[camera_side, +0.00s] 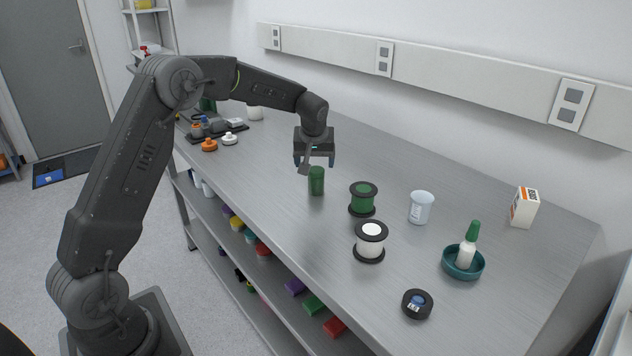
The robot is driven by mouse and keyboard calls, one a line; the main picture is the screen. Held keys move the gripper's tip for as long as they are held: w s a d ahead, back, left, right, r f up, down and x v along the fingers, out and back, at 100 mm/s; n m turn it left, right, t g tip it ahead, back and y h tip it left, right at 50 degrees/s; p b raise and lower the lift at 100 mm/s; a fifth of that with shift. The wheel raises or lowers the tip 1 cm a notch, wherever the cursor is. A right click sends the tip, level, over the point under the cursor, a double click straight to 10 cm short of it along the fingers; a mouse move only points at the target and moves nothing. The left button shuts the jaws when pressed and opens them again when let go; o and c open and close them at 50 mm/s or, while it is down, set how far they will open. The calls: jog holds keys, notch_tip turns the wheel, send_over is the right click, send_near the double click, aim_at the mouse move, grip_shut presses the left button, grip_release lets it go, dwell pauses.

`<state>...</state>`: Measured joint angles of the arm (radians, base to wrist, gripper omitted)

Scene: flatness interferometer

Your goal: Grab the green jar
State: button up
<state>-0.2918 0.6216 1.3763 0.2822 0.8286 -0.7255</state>
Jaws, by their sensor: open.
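The green jar (316,182) stands upright on the grey metal bench, near its front edge at the middle of the view. It is a small dark green cylinder. My gripper (314,164) hangs from the arm just above the jar, pointing down. Its jaws are open, with the fingertips spread to either side a little above the jar's top. I cannot tell from this side whether the fingers are exactly over it. Nothing is held.
Right of the jar stand a green spool (363,197), a white spool (370,240), a beaker (421,208), a teal dish (463,264) with a green-capped bottle, a black tape roll (417,304) and a small box (524,207). Orange and white pieces lie left. The bench behind the jar is clear.

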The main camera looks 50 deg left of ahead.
aim_at(316, 170)
jog(key=shift+x, duration=3.3)
jog(key=shift+w+d, duration=0.1)
jog(key=shift+d, duration=0.05)
jog(key=shift+c, duration=0.4)
jog(key=c, duration=0.9)
jog(key=shift+c, duration=0.2)
